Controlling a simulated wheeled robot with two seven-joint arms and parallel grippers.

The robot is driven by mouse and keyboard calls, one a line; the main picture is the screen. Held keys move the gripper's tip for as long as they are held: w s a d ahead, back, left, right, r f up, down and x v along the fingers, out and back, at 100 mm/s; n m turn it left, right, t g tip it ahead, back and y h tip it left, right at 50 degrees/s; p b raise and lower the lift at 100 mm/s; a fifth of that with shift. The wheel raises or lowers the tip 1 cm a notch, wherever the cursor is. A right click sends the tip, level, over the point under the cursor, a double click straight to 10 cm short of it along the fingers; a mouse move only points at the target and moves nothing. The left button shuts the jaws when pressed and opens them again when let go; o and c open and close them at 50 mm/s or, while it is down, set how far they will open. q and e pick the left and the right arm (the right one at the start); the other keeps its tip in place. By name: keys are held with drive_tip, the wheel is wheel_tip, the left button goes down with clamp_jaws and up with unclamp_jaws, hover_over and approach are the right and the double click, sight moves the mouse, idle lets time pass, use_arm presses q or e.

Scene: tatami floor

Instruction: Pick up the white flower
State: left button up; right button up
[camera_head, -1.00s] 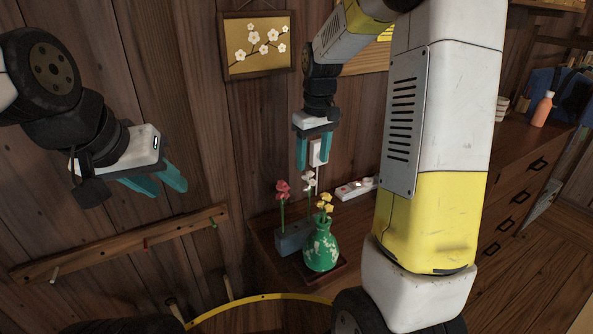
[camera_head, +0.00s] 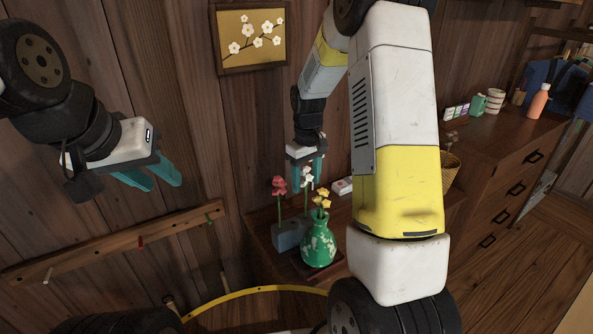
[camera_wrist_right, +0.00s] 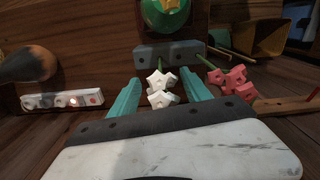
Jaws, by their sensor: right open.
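The white flower (camera_head: 307,174) stands upright on a thin stem in a grey-blue block holder (camera_head: 287,237), beside a red flower (camera_head: 279,187). My right gripper (camera_head: 307,184) is above the holder with its teal fingers pointing down around the white bloom. In the right wrist view, the white flower (camera_wrist_right: 160,88) is between the two spread fingers of the right gripper (camera_wrist_right: 162,86), with gaps on both sides. My left gripper (camera_head: 160,180) is empty, with its fingers apart, near the wall at the left, far from the flowers.
A green vase (camera_head: 318,246) with yellow flowers (camera_head: 321,201) stands right beside the holder. The red flower (camera_wrist_right: 232,82) is just right of the fingers in the right wrist view. A white power strip (camera_wrist_right: 62,100) lies left there. A peg rail (camera_head: 120,242) runs along the wall.

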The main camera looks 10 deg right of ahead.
clamp_jaws()
